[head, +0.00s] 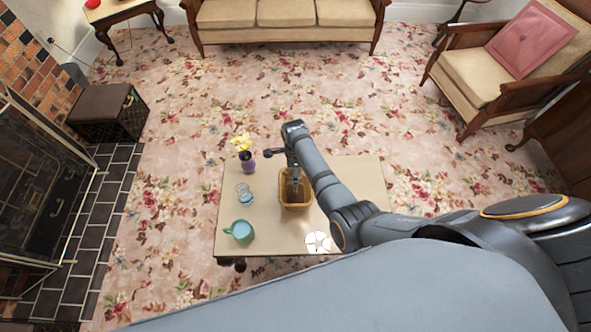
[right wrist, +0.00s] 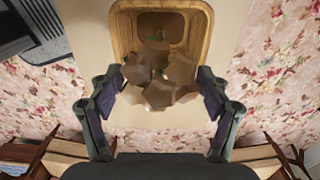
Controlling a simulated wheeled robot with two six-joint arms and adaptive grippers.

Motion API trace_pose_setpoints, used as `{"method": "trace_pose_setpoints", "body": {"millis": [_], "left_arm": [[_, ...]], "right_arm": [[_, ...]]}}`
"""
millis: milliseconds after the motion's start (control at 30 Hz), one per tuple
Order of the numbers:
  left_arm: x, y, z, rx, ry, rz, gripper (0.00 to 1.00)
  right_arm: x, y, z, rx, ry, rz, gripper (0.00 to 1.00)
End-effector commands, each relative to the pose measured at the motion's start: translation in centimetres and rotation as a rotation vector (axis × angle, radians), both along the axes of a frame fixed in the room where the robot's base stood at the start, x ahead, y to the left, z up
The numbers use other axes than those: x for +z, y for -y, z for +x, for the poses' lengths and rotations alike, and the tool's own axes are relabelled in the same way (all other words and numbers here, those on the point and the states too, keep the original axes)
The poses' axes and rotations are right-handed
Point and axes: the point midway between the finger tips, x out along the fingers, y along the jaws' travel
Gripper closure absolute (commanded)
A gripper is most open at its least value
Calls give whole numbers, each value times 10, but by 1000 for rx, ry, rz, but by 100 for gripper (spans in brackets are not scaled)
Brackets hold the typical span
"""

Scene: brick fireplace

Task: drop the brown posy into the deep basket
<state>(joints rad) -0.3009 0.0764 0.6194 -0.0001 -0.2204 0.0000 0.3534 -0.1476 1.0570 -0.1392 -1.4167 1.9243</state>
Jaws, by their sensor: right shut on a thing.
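The deep basket (head: 296,205) is a tan, open-topped woven box on the low table. Its wooden rim (right wrist: 122,35) fills the top middle of the right wrist view. My right gripper (head: 292,172) is over the basket in the head view. In the right wrist view, the brown posy (right wrist: 160,80) is a cluster of brown blooms with a little green, held between the fingers of my right gripper (right wrist: 160,95). It covers the near part of the basket's opening. I cannot make out the posy in the head view. My left gripper is not in view.
On the table (head: 345,180) stand a purple vase with yellow flowers (head: 247,160), a clear glass (head: 245,195), a teal mug (head: 240,231) and a round white item (head: 317,241). The table's right side is mostly clear. A sofa (head: 285,15) and an armchair (head: 500,65) stand beyond.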

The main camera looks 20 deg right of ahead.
Motion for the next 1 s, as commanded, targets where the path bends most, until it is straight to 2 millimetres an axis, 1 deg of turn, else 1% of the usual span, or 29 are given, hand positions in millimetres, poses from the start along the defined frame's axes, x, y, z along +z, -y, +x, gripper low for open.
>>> {"method": "trace_pose_setpoints", "body": {"millis": [100,300,333,467,500,867,1000], "left_arm": [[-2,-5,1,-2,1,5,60],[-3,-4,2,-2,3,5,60],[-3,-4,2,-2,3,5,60],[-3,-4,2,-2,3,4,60],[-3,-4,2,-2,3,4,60],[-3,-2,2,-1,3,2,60],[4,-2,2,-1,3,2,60]], "right_arm": [[-5,1,0,0,1,-1,52],[-7,1,0,0,1,0,52],[-7,0,0,0,1,0,20],[-7,1,0,0,1,-1,2],[-7,1,0,0,1,-1,0],[-6,0,0,0,1,0,0],[5,0,0,0,1,0,0]]}}
